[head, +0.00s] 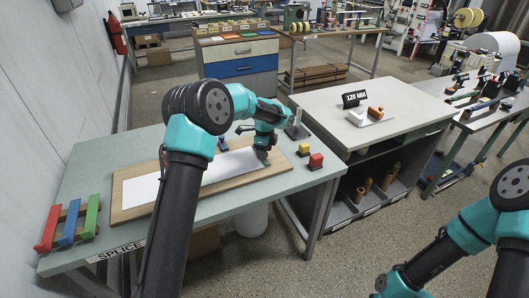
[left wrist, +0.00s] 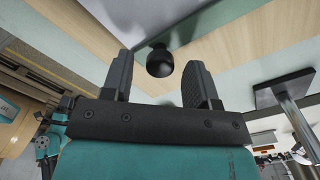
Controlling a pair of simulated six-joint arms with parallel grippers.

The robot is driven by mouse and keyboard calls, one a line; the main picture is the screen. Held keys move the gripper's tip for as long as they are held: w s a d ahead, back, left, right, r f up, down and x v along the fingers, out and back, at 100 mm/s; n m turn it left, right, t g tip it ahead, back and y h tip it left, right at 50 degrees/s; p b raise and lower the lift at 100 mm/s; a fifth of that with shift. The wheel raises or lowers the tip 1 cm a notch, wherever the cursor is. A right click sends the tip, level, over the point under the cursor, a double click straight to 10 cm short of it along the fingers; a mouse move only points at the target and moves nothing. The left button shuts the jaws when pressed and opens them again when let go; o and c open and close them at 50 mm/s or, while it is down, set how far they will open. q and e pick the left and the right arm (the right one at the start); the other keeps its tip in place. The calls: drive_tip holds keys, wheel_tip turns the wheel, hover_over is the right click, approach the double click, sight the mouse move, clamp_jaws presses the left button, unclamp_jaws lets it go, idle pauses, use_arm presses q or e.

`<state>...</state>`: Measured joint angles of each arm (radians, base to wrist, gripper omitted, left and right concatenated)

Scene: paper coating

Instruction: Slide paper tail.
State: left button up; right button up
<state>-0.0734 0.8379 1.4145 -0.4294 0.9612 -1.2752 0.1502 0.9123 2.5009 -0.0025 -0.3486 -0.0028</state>
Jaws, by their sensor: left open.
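A white paper strip (head: 140,190) lies along a wooden board (head: 130,214) on the green-topped splice table (head: 90,165). My left gripper (head: 263,156) is low over the right end of the paper and board. In the left wrist view the left gripper's jaws (left wrist: 160,85) are open, with a black round knob (left wrist: 159,63) between or just beyond the fingertips. The paper (left wrist: 185,15) and board (left wrist: 255,40) show behind it. Whether a finger touches the knob or paper I cannot tell. My right arm shows at the lower right, its gripper out of frame.
Red, blue and green blocks (head: 68,226) sit at the table's left end. A red block (head: 316,160) and a yellow block (head: 303,149) stand right of the board. A grey bench with a "120 MM" sign (head: 355,98) stands to the right, beyond a narrow gap.

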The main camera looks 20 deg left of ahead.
use_arm(q)
drive_tip(key=shift+f, duration=0.25)
clamp_jaws()
idle(0.4)
